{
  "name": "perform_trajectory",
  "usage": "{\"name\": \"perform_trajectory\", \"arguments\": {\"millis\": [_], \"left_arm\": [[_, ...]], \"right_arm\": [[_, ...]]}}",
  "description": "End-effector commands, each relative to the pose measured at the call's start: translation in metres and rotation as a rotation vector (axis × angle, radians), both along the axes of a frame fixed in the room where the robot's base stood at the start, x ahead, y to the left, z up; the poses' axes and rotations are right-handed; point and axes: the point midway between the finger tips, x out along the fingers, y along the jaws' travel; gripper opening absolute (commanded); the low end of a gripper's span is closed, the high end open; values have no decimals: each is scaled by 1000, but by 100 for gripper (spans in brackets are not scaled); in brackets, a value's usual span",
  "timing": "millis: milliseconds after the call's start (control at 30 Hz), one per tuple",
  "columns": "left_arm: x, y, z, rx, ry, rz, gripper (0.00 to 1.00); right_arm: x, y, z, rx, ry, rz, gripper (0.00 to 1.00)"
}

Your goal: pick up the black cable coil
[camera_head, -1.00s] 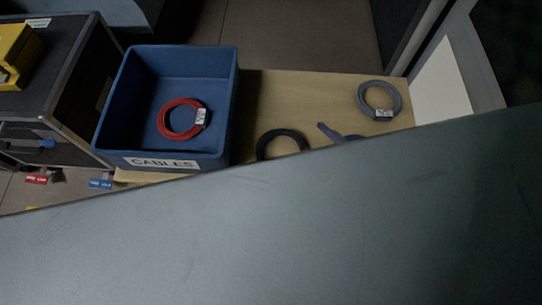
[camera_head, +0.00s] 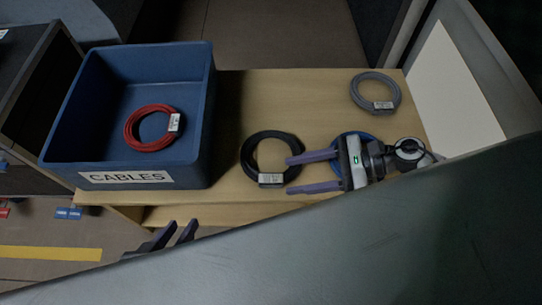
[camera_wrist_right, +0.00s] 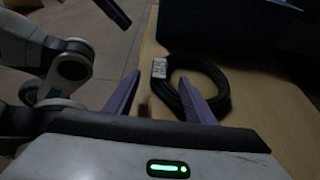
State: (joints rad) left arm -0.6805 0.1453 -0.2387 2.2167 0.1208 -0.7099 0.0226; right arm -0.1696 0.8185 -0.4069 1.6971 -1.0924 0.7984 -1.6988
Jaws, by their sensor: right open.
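The black cable coil (camera_head: 249,148) lies flat on the wooden bench, with a white label at its near edge. It also shows in the right wrist view (camera_wrist_right: 221,90), where its label is on the left. My right gripper (camera_head: 289,175) is open and empty, reaching in from the right. In the head view its upper finger overlaps the coil's right side and its lower fingertip is beside the label; I cannot tell the height gap. In the wrist view one finger (camera_wrist_right: 159,78) overlaps the coil. My left gripper (camera_head: 182,226) is open and empty below the bench's front edge.
A blue CABLES bin (camera_head: 200,130) holding a red coil (camera_head: 130,135) stands left on the bench (camera_head: 310,95). A blue coil (camera_head: 340,138) lies partly hidden under my right gripper. A grey coil (camera_head: 356,93) lies at the back right. The bench's back middle is clear.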

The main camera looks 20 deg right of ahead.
Motion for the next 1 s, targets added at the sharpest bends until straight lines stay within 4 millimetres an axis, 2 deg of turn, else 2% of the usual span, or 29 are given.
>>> {"name": "perform_trajectory", "arguments": {"millis": [333,633,667,933,1000], "left_arm": [[1,-3,-4,1,12,-12,31],[0,-3,-5,1,20,-15,31],[0,-3,-5,1,20,-15,31],[1,-4,-4,1,17,-15,31],[1,-4,-4,1,16,-15,31]], "right_arm": [[14,41,-17,3,0,-3,49],[15,45,-19,2,2,-3,49],[15,45,-19,2,2,-3,46],[15,45,-20,2,2,-3,0],[15,45,-20,1,4,-4,0]]}}
